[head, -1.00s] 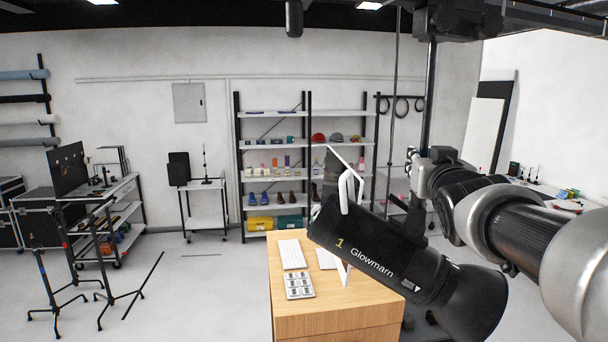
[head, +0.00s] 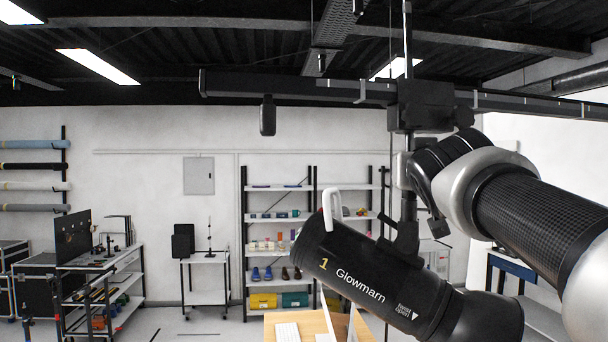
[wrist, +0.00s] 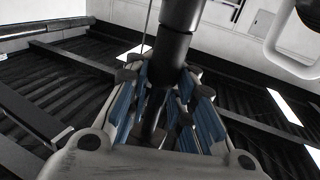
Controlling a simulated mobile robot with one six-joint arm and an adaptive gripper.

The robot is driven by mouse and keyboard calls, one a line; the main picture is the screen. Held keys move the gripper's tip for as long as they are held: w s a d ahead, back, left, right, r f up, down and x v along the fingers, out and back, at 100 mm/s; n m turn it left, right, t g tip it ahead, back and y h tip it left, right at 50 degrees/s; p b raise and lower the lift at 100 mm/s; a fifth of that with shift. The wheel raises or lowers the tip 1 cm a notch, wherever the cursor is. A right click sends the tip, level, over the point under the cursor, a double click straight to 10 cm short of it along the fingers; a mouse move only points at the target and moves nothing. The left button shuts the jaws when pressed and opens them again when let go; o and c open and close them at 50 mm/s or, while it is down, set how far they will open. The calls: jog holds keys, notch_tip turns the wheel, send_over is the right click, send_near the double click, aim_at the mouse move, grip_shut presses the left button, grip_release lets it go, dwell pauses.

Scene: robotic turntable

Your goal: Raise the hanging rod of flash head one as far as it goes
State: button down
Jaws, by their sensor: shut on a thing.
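Flash head one (head: 375,285) is a black cylinder marked "1 Glowmarn". It hangs tilted below a dark carriage (head: 422,105) on the ceiling rail. Its hanging rod (head: 408,205) is dark and upright; a short length shows between carriage and head, and more sticks up above the carriage. My gripper (head: 403,170) is around the rod just below the carriage, partly hidden by my wrist. In the wrist view the blue-padded fingers of my gripper (wrist: 160,88) are shut on the black rod (wrist: 178,45).
The ceiling rail (head: 300,86) runs across above, with another dark fitting (head: 268,116) hanging from it to the left. A wooden desk (head: 290,318) with a keyboard stands below the flash head. Shelves (head: 247,230) stand by the back wall. The floor at left centre is mostly clear.

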jog(key=shift+s+r, duration=0.1)
jog(key=shift+r, duration=0.15)
jog(key=c, duration=1.9)
grip_release()
jog(key=o, duration=0.3)
jog(key=shift+s+a, duration=0.15)
jog(key=shift+s, duration=0.2)
jog(key=shift+o, duration=1)
jog(key=shift+w+f, duration=0.15)
jog(key=shift+w, duration=0.15)
jog(key=v, duration=1.2)
